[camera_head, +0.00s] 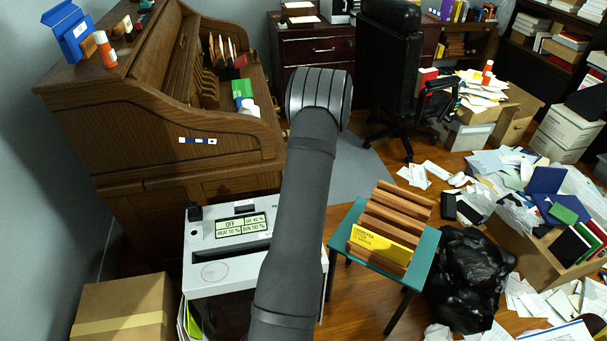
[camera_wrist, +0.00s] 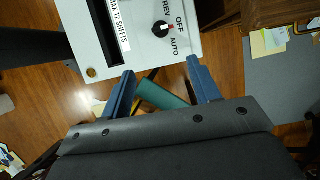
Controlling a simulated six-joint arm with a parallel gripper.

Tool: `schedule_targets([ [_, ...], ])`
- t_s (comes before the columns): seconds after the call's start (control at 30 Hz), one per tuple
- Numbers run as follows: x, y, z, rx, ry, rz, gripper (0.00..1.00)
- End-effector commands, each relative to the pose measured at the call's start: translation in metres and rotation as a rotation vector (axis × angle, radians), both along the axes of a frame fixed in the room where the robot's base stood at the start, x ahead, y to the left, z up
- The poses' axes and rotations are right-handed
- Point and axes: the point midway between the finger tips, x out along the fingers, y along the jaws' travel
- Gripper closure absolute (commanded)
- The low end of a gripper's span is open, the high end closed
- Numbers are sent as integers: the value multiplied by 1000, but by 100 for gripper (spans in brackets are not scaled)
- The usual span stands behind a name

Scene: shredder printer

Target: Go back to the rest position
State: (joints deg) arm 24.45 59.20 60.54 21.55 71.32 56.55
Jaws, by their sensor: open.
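My gripper (camera_wrist: 162,82) is open in the wrist view, its two blue fingers apart with nothing held between them. The fingertips are near the edge of the white shredder (camera_wrist: 138,55), beside its black knob (camera_wrist: 161,29). The knob is marked REV, OFF and AUTO. In the head view the shredder (camera_head: 210,278) stands below my arm, and its display (camera_head: 242,226) reads OFF. My dark arm reaches up the middle of the head view; the gripper itself is hidden there.
A small teal table (camera_head: 421,262) with a wooden rack (camera_head: 392,222) and yellow label stands right of the shredder. A roll-top desk (camera_head: 150,130) is at left, a cardboard box (camera_head: 125,305) in front. A black bag (camera_head: 468,275) and scattered papers crowd the right floor.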

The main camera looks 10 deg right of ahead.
Motion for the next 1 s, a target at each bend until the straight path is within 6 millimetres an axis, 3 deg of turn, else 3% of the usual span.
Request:
schedule_targets([
  [0.37, 0, -1, 3, 0, -1, 0, 44],
  [0.53, 0, 2, -5, 1, 2, 1, 44],
  [0.67, 0, 9, -22, 1, 2, 0, 44],
  [1.0, -1, 35, -86, 1, 2, 1, 44],
])
